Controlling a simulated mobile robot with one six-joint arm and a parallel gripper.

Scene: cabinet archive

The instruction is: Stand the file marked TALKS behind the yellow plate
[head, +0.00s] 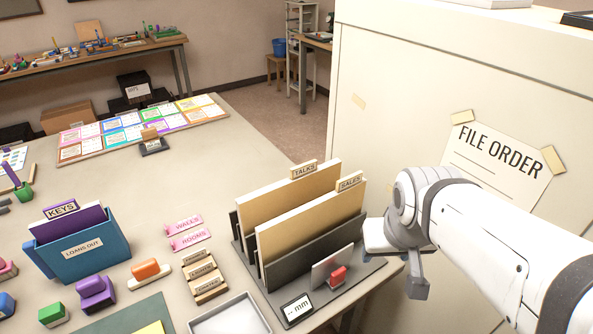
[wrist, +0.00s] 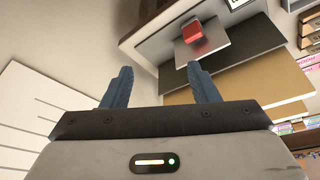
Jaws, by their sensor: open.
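The TALKS file (head: 285,192), a tan folder with a labelled tab, stands in the back slot of a dark grey rack (head: 278,286). The tan SALES file (head: 310,222) stands in front of it. Tan files also show in the wrist view, where I cannot read their tabs. A yellow piece (head: 152,328) lies on a dark green mat, cut by the bottom edge; I cannot tell whether it is the yellow plate. My gripper (wrist: 159,67) is open and empty, right of the rack beside the cabinet; its fingers are hard to make out in the head view.
A light grey plate with a red block (head: 338,276) stands at the rack's front. A blue LOANS OUT holder (head: 85,256) contains the KEYS file (head: 72,222). An empty grey tray (head: 236,318) and pink WALLS and ROOMS tags lie nearby. The cream cabinet (head: 440,90) rises at right.

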